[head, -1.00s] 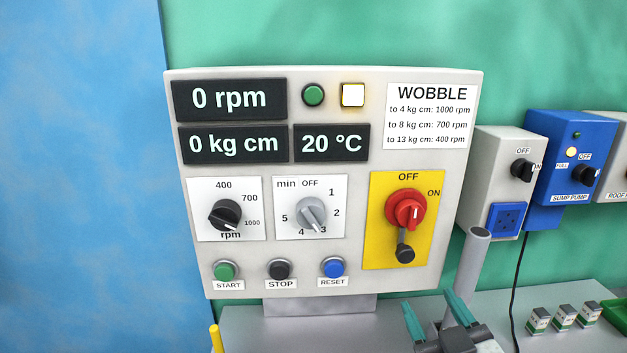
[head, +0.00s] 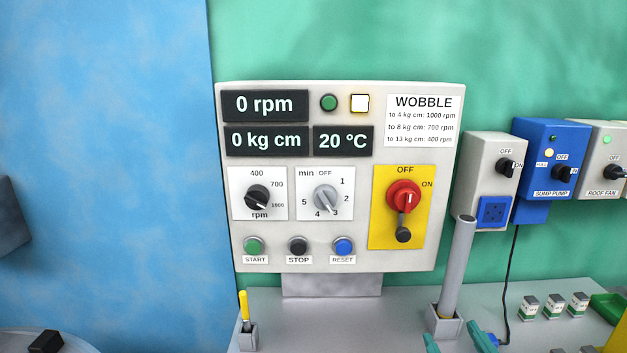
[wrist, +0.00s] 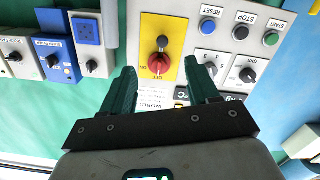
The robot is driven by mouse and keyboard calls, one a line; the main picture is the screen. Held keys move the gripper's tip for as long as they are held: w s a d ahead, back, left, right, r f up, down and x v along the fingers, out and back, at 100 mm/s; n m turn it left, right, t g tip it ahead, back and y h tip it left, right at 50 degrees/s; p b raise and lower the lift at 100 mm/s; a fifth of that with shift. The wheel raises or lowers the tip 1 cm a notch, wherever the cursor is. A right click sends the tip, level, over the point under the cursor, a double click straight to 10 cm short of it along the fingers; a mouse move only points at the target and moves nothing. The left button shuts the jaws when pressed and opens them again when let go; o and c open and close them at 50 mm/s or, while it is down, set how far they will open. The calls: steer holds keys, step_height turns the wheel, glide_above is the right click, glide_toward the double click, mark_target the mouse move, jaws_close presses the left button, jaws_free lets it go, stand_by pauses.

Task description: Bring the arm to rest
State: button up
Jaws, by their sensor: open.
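My gripper (wrist: 162,90) is open and empty in the wrist view, with its two green fingers spread apart in front of the control panel. In the head view only the green fingertips of my gripper (head: 458,341) show at the bottom edge. The control panel (head: 340,262) is upright, with displays reading 0 rpm, 0 kg cm and 20 °C. Its red rotary switch (head: 404,197) sits on a yellow plate; in the wrist view the red switch (wrist: 160,65) appears upside down between the fingers, apart from them.
A grey upright tube (head: 459,265) stands on the bench right of the panel, close to my fingers. A yellow-handled tool (head: 244,305) stands in a holder at left. Small boxes (head: 553,306) and a green tray (head: 608,307) lie at right. A blue sump pump box (head: 548,160) hangs on the wall.

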steer(key=s+d+f+m+g+h, duration=0.1)
steer(key=s+d+f+g, duration=0.3)
steer(key=f, duration=0.5)
steer(key=s+d+f+m+g, duration=0.15)
steer(key=s+f+g, duration=0.35)
steer(key=f, duration=0.5)
steer(key=s+f+g, duration=0.3)
steer(key=s+f, duration=0.2)
steer(key=s, duration=0.4)
steer(key=s+d+f+m+g+y, duration=0.1)
steer(key=s+f+g, duration=0.3)
steer(key=s, duration=0.6)
steer(key=shift+s+d+f, duration=0.2)
steer(key=shift+s+f, duration=0.05)
steer(key=shift+f, duration=0.4)
steer(key=shift+o, duration=0.2)
